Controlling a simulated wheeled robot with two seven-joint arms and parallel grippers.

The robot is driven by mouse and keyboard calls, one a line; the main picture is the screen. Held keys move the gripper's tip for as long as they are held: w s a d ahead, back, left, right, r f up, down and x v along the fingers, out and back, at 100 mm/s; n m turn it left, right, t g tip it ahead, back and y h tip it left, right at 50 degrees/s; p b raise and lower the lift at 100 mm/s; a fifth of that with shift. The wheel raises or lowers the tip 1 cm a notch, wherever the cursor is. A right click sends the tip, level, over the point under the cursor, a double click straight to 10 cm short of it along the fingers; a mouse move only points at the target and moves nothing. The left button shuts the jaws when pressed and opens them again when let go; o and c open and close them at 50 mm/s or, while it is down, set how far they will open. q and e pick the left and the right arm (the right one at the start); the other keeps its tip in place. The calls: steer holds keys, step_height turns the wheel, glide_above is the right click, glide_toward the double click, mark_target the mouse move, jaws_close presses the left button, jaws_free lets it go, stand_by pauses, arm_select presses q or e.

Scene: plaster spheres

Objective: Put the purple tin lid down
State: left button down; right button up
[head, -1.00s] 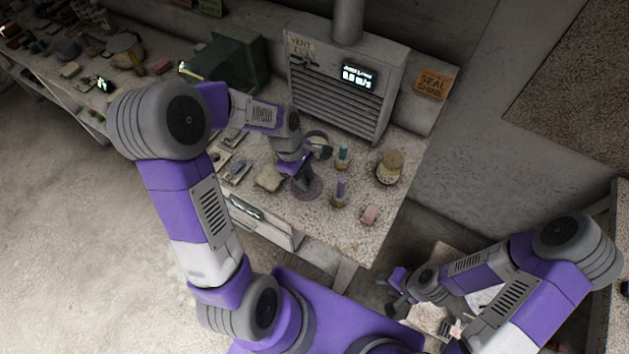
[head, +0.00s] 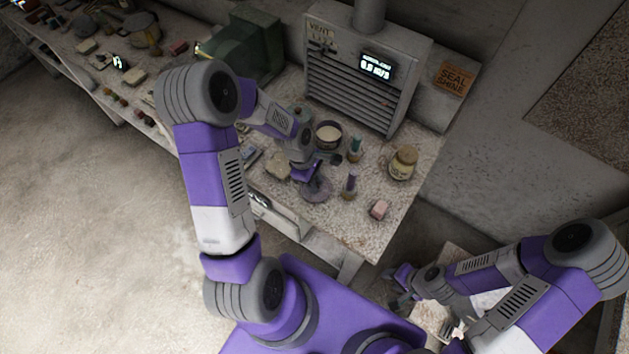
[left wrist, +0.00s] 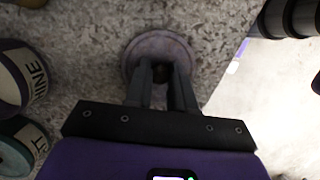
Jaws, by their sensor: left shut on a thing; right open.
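The purple tin lid (head: 316,190) is a dull purple-grey disc with a knob, over the front part of the speckled worktop. My left gripper (head: 312,177) is shut on the lid's knob from above. In the left wrist view the fingers (left wrist: 163,75) meet at the dark knob in the middle of the lid (left wrist: 148,47). I cannot tell whether the lid touches the worktop. An open round tin (head: 328,134) with pale contents stands behind it. My right gripper (head: 399,285) is open, low at the right, away from the lid.
A purple-topped bottle (head: 349,186) stands right of the lid, with a teal-topped bottle (head: 355,148) behind. A pale lump (head: 278,165) lies left. The vent unit (head: 360,75) bounds the back.

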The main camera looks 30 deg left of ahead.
arm_select(q)
steer(key=shift+f, duration=0.1)
steer(key=c, duration=1)
jaws_free()
steer(key=shift+o, duration=0.2)
steer(key=shift+r, duration=0.45)
steer(key=p+v, duration=0.2)
steer(key=v, duration=0.9)
steer(key=shift+r, duration=0.3)
steer(key=shift+f, duration=0.1)
